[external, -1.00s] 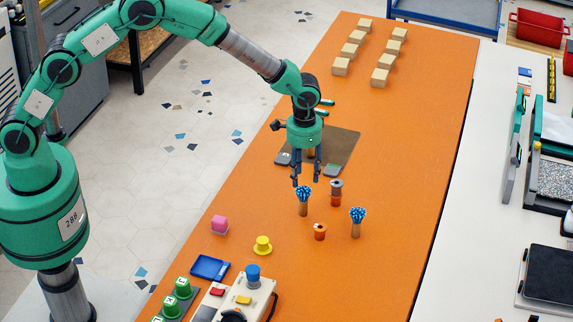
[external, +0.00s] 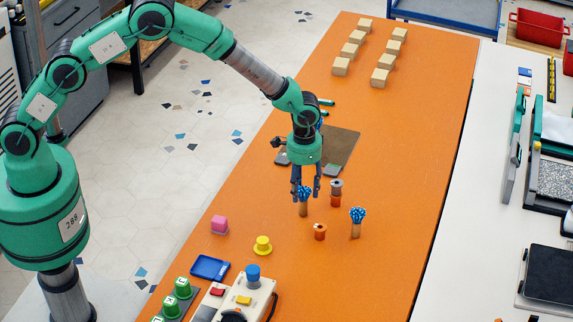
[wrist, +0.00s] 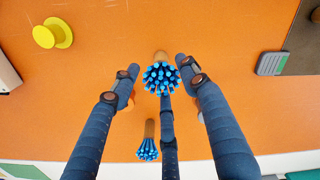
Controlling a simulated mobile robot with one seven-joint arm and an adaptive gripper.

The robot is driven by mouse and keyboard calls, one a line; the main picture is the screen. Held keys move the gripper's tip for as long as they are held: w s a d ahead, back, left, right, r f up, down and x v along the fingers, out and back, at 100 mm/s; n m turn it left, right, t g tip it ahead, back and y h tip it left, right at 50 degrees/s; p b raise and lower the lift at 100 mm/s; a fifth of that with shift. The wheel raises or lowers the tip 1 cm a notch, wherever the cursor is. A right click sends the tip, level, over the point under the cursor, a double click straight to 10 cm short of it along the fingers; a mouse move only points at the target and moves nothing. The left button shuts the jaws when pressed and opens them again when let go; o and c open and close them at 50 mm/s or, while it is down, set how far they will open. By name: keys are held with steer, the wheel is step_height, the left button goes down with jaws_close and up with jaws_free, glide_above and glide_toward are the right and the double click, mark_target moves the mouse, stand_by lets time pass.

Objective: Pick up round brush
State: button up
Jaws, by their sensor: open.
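A round brush (external: 304,208) with blue bristles and a brown handle stands upright on the orange table. My gripper (external: 307,196) is open directly above it, with fingers on either side of the bristles. In the wrist view its bristle head (wrist: 161,78) shows between the spread fingers of my gripper (wrist: 157,67); I cannot tell whether they touch it. A second, similar brush (external: 357,222) stands upright to the right, and also shows lower in the wrist view (wrist: 148,150).
A brown mat (external: 342,147) lies behind. Several wooden blocks (external: 380,78) stand far back.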

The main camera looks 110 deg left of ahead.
mark_target(303, 198)
steer(key=shift+a+f, duration=0.1)
steer(key=shift+f, duration=1.85)
steer(key=c, duration=1.1)
